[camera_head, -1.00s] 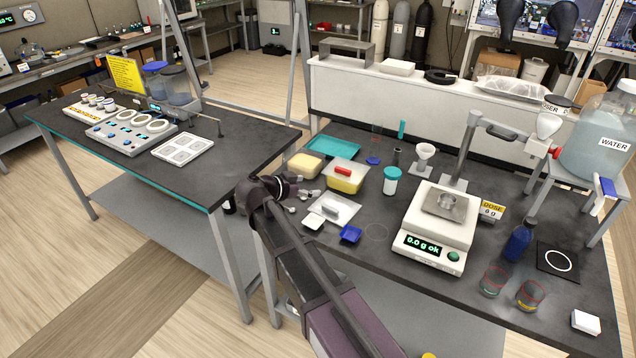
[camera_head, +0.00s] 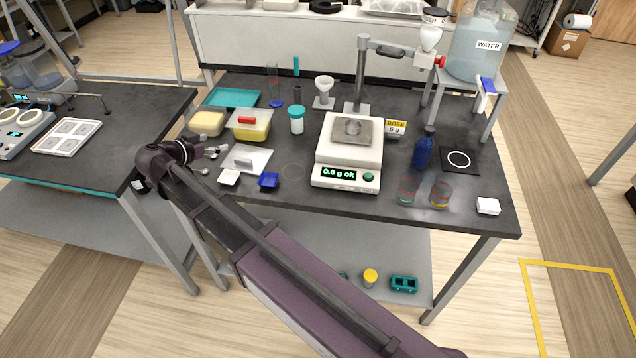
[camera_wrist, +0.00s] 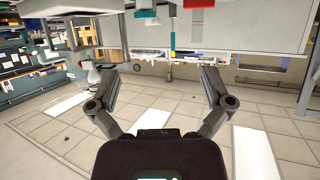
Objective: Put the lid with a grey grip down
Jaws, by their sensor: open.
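The lid with a grey grip (camera_head: 246,160) is a pale flat sheet that appears to lie on the dark bench top, left of the scale, grip upward. My gripper (camera_head: 215,150) is just left of it in the head view, apart from it as far as I can tell. In the wrist view my gripper (camera_wrist: 160,76) has its two fingers spread wide with nothing between them. A second lid, with a red grip (camera_head: 247,120), sits on a yellow-filled container (camera_head: 250,129). A cream-filled container (camera_head: 207,123) stands to its left; I see no lid on it.
A white tray (camera_head: 229,178) and a blue tray (camera_head: 269,181) lie in front of the lid. A teal-capped jar (camera_head: 297,124) and the scale (camera_head: 348,158) stand to the right. A teal tray (camera_head: 233,97) lies behind. Bare bench lies between blue tray and scale.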

